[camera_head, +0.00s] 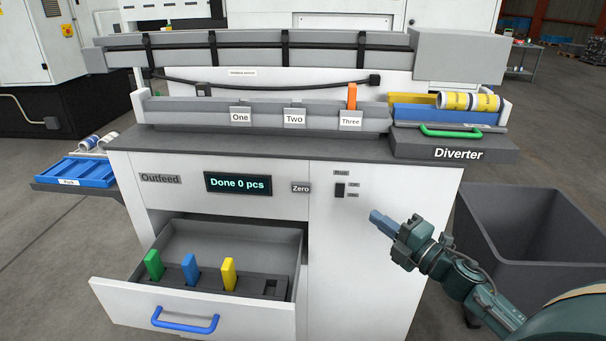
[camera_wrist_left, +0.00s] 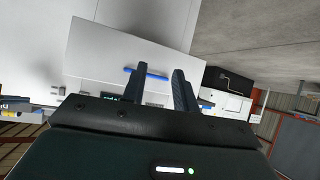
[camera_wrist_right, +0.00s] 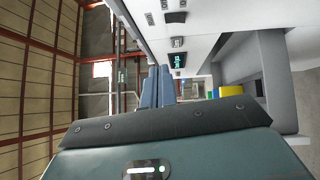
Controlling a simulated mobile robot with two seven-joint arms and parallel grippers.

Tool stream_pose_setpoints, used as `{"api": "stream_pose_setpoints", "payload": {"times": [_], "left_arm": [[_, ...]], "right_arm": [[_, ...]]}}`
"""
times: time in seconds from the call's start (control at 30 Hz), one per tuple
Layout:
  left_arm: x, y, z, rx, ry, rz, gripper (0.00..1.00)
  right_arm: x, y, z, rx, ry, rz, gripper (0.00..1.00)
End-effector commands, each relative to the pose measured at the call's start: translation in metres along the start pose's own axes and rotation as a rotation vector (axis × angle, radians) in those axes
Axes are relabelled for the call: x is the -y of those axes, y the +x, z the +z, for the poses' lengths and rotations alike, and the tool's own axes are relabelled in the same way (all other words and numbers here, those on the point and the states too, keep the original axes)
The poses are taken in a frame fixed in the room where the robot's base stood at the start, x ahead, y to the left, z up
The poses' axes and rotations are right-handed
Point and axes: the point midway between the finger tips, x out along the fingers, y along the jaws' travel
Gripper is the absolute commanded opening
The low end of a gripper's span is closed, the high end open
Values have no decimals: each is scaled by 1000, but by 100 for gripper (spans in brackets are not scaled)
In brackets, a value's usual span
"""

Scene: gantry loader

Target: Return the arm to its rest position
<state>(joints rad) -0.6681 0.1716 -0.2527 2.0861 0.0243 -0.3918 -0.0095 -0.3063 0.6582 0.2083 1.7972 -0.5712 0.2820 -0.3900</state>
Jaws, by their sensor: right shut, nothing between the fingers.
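My right gripper (camera_head: 381,221) is at the right in the head view, in front of the white cabinet front, below and right of the black switch (camera_head: 340,190). It is shut and empty, and touches nothing that I can see. In the right wrist view its fingers (camera_wrist_right: 158,88) lie close together. My left gripper does not show in the head view. In the left wrist view its fingers (camera_wrist_left: 164,90) stand apart with nothing held between them. A blue drawer handle (camera_wrist_left: 146,74) shows beyond them.
The drawer (camera_head: 125,308) is pulled out, with green, blue and yellow tabs in its slotted insert. A grey bin (camera_head: 535,220) stands at the right behind my right arm. The diverter (camera_head: 455,150) with a green handle is above. An orange tab (camera_head: 351,96) stands at slot Three.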

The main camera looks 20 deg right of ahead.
Motion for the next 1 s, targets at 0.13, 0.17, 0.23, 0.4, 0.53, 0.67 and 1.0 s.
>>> {"api": "stream_pose_setpoints", "payload": {"times": [0.13, 0.17, 0.23, 0.4, 0.53, 0.67, 1.0], "left_arm": [[0, 0, 0, 0, 1, 0, 29], [0, 0, -1, 0, 1, 0, 29], [0, -1, -2, 0, 1, 0, 29], [1, -4, -5, 7, 1, -3, 29], [3, -5, -4, 18, 1, -9, 29], [5, -6, -2, 28, -2, -14, 29], [6, -6, 2, 41, -8, -21, 29]], "right_arm": [[2, -1, -2, 3, 13, -3, 0], [5, -2, -5, 6, 32, -8, 0], [18, -6, -18, 27, 123, -30, 0], [80, -36, -89, 149, 591, -165, 0], [122, -69, -164, 277, 1005, -316, 0], [142, -97, -234, 385, 1331, -455, 0], [149, -125, -303, 486, 1622, -605, 0]]}}
